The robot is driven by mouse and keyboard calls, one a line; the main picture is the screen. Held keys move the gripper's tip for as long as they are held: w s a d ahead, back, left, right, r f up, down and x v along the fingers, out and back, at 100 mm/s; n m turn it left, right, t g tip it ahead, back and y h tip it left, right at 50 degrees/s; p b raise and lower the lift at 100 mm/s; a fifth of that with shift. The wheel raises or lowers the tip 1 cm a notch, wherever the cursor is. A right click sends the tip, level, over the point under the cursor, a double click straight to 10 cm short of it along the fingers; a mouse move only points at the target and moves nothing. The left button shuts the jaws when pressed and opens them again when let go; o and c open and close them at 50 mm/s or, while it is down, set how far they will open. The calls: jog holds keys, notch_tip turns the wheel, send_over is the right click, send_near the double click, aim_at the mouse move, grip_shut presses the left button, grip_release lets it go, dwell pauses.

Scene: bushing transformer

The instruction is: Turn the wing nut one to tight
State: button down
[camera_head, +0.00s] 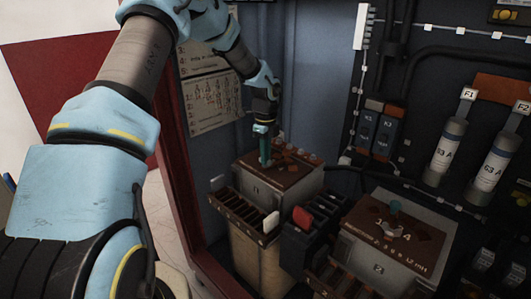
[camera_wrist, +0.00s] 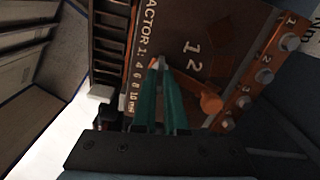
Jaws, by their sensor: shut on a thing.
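Reactor box one (camera_head: 250,180) has a brown top plate and stands at the centre of the head view. My gripper (camera_head: 265,162) points down onto this plate with its teal fingers close together. In the wrist view my gripper's fingers (camera_wrist: 162,65) converge on the plate beside the number scale. Wing nut one is mostly hidden between the fingers; only a small pale bit (camera_wrist: 156,62) shows at the tips. The gripper is shut on it. An orange rounded piece (camera_wrist: 210,103) lies on the plate, right of the fingers.
A slotted terminal strip (camera_head: 238,215) runs in front of box one. Screw terminals (camera_wrist: 264,76) line the plate's edge. Fuses (camera_head: 446,150) hang on the right panel.

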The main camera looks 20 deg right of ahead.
jog(key=shift+s+a+f+m+p, duration=0.15)
jog(key=shift+f+m+p, duration=0.15)
jog(key=shift+m, duration=0.6)
jog(key=c, duration=1)
grip_release()
jog(key=shift+o, duration=0.2)
jog(key=shift+r, duration=0.15)
jog(key=shift+r, duration=0.15)
notch_tip(320, 180, up, 10)
jog(key=b, duration=0.2)
jog(key=shift+r+b, duration=0.2)
jog(key=shift+b, duration=0.1)
